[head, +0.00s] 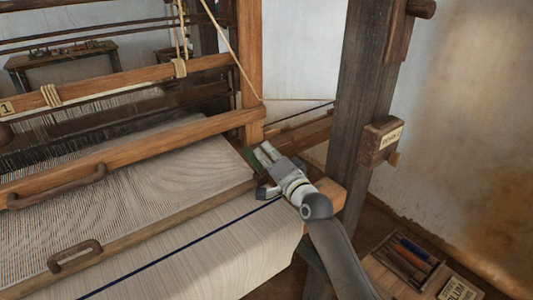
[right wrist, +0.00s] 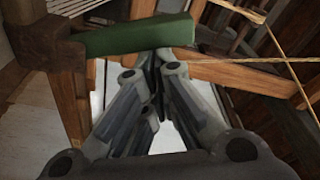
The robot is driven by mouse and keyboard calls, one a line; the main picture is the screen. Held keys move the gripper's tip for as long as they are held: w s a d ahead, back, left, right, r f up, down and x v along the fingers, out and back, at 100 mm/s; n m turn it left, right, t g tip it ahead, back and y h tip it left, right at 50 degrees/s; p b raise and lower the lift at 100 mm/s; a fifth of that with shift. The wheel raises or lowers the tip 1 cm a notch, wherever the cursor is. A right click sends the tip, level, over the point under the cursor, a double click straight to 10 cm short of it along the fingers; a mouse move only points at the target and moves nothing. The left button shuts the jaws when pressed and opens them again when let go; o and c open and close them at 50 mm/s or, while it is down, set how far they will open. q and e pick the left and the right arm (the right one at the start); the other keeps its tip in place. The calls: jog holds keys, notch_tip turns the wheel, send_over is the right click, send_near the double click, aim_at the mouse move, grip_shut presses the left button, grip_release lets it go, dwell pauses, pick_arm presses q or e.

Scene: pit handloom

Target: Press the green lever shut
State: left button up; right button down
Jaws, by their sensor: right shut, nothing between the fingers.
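The green lever (right wrist: 135,37) runs across the top of the right wrist view, out from a dark brown block (right wrist: 45,45) on its left. In the head view only a small green patch of it (head: 249,154) shows beside the gripper; the rest is hidden. My right gripper (head: 265,152) is shut and empty, over the right end of the loom's front. In the right wrist view its closed fingertips (right wrist: 153,58) meet the lower edge of the lever in the picture. I cannot tell whether they touch it. My left gripper is not in view.
Cords (right wrist: 245,61) run beside the lever. Cloth (head: 200,262) covers the front beam. A tool tray (head: 405,262) lies low at the right.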

aim_at(251, 159)
jog(key=shift+s+a+n, duration=0.15)
jog(key=shift+a+n, duration=0.05)
jog(key=shift+n, duration=0.2)
jog(key=a+n+b, duration=0.1)
jog(key=n, duration=0.1)
jog(key=s+a+n+b, duration=0.1)
jog(key=n, duration=0.1)
jog(key=s+f+n+y, duration=0.1)
jog(key=n, duration=0.1)
jog(key=shift+a+n+b, duration=0.3)
jog(key=shift+a+b, duration=0.1)
jog(key=shift+s+a+f, duration=0.4)
jog(key=shift+a+f, duration=0.1)
jog(key=shift+a, duration=0.05)
dwell(0.3)
